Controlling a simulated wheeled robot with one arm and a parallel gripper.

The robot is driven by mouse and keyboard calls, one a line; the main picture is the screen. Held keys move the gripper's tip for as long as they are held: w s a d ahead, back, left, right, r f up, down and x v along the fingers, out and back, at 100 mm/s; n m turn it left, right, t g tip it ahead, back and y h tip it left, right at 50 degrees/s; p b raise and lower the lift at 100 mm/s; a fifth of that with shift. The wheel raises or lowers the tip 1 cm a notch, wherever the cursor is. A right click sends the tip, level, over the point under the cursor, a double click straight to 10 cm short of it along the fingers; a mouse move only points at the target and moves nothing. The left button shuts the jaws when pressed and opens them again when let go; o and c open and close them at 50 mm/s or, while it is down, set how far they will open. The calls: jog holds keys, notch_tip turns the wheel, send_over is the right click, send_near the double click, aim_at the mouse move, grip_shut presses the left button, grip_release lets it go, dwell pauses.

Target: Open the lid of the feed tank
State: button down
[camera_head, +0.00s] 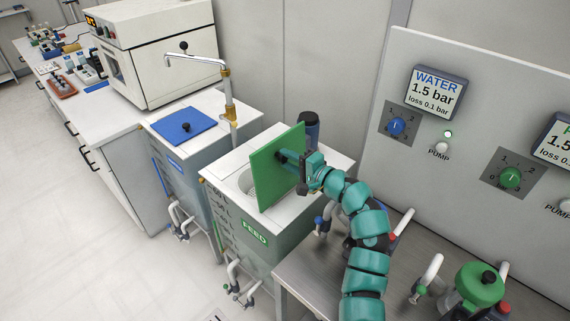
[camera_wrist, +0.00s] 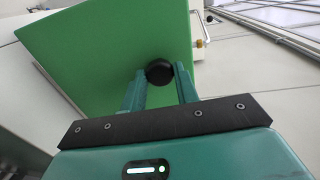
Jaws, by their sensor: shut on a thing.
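The feed tank (camera_head: 252,236) is a grey tank with a green FEED label and a white top, in the middle of the head view. Its round opening (camera_head: 246,184) shows in part behind the lid. The green lid (camera_head: 270,172) stands steeply tilted, nearly upright, over the top of the tank. My gripper (camera_head: 287,157) is at the lid's right face. In the wrist view, my gripper (camera_wrist: 160,80) is shut on the lid's black knob (camera_wrist: 159,72), with the green lid (camera_wrist: 105,45) filling the upper left. The lower edge of the lid hides part of the opening.
A water tank with a blue lid (camera_head: 184,126) stands to the left, with a tap (camera_head: 196,62) above it. A control panel (camera_head: 470,130) is on the right, above a metal bench (camera_head: 330,275) with a green-topped vessel (camera_head: 479,284).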

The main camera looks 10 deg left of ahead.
jog(key=shift+d, duration=0.1)
dwell(0.3)
jog(key=c, duration=1.1)
grip_release()
jog(key=shift+s, duration=0.1)
jog(key=shift+o, duration=0.2)
jog(key=f+b+v, duration=0.1)
jog(key=b+v, duration=0.2)
jog(key=v, duration=0.9)
jog(key=shift+r, duration=0.45)
